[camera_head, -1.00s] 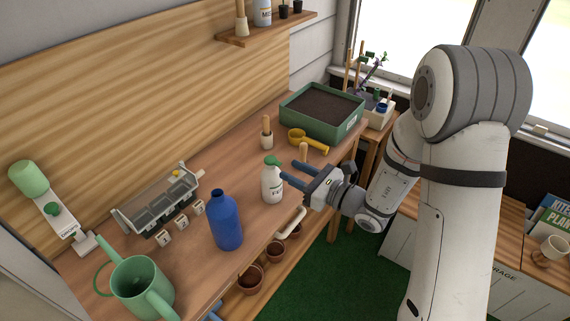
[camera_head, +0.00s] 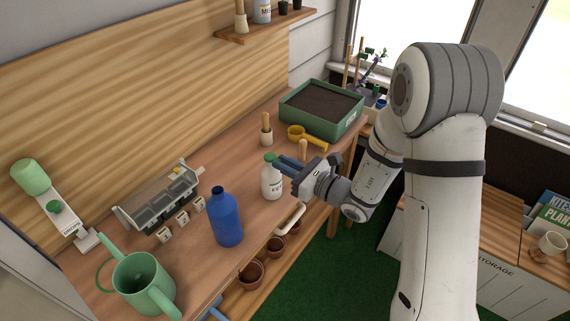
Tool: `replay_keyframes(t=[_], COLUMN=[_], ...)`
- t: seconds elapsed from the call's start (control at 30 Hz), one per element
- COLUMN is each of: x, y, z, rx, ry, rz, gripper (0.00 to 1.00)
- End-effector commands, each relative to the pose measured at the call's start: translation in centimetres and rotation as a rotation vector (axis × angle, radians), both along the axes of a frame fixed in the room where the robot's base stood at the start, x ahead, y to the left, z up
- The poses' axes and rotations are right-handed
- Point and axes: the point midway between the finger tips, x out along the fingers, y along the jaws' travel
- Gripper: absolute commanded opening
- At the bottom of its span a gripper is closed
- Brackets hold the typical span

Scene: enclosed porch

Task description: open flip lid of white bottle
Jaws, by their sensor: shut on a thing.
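The white bottle (camera_head: 270,184) stands upright on the wooden bench, near its front edge. Its green flip lid (camera_head: 269,156) is at the top and partly hidden by my fingers. My gripper (camera_head: 278,164) reaches in from the right at lid height, its blue-grey fingers close together and shut on the lid. The fingers cover the right side of the bottle's top, so the exact contact and whether the lid is lifted cannot be made out.
A blue bottle (camera_head: 226,218) stands left of the white bottle. A yellow scoop (camera_head: 306,137), a wooden-handled tool (camera_head: 266,130) and a green soil tray (camera_head: 322,112) are behind. A seed tray (camera_head: 160,203) and green watering can (camera_head: 143,283) stand at left.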

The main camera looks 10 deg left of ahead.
Motion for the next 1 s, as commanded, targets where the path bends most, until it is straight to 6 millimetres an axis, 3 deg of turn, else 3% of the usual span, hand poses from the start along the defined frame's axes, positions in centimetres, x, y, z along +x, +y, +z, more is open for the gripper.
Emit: replay_keyframes(t=[0.47,1.0], x=[0.0,0.3], y=[0.1,1.1], z=[0.9,4.1], rx=[-0.054,-0.462], ry=[0.021,0.184], rz=[0.001,0.003], gripper=[0.0,0.0])
